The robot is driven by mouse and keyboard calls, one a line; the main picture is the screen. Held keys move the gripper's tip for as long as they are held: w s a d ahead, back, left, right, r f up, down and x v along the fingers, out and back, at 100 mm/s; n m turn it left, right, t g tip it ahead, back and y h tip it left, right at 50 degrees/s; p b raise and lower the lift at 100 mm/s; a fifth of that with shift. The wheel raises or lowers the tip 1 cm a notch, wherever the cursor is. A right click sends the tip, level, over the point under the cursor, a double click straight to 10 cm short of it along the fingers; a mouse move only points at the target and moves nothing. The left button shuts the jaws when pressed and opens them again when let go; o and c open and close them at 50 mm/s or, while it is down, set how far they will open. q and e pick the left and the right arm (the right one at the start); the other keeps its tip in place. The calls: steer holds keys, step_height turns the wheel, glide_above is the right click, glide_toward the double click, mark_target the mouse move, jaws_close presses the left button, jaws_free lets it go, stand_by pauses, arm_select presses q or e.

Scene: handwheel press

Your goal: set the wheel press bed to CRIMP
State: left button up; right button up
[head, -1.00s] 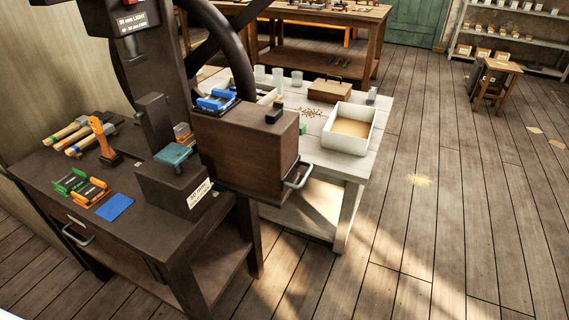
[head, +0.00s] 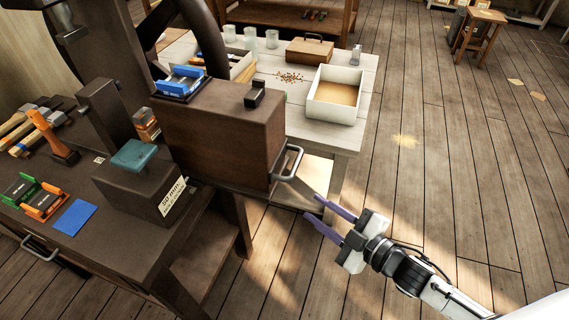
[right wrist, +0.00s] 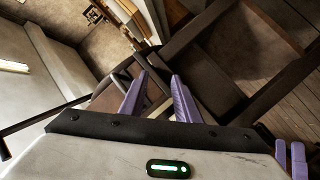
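The dark press frame (head: 108,58) rises at the left of the head view, with part of the dark handwheel (head: 207,35) behind it; its top is cut off. A teal pad (head: 135,156) sits on a dark block (head: 140,185) bearing a paper label, too small to read surely. No CRIMP mark is readable. My right gripper (head: 312,208) is open and empty, with purple fingers apart, right of and below the metal handle (head: 287,163) on the brown wooden box (head: 232,130). Its fingers also show apart in the right wrist view (right wrist: 158,78).
The dark bench (head: 110,228) holds a blue mat (head: 74,216), green and orange holders (head: 42,203) and hammers (head: 50,135). A pale table (head: 355,138) behind carries a white tray (head: 313,102), a wooden case (head: 309,51) and glasses.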

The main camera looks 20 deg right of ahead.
mark_target(295, 163)
steer(key=w+d+r+n+g+y, duration=0.25)
steer(key=r+n, duration=0.25)
steer(key=n, duration=0.3)
steer(key=w+d+r+n+g+y, duration=0.2)
steer(key=r+n+g+y, duration=0.15)
steer(key=n, duration=0.45)
steer(key=shift+t, duration=0.4)
steer(key=x, duration=0.9)
steer(key=shift+s+a+r, duration=0.1)
steer(key=shift+a+r, duration=0.2)
steer(key=shift+a, duration=0.15)
jaws_close()
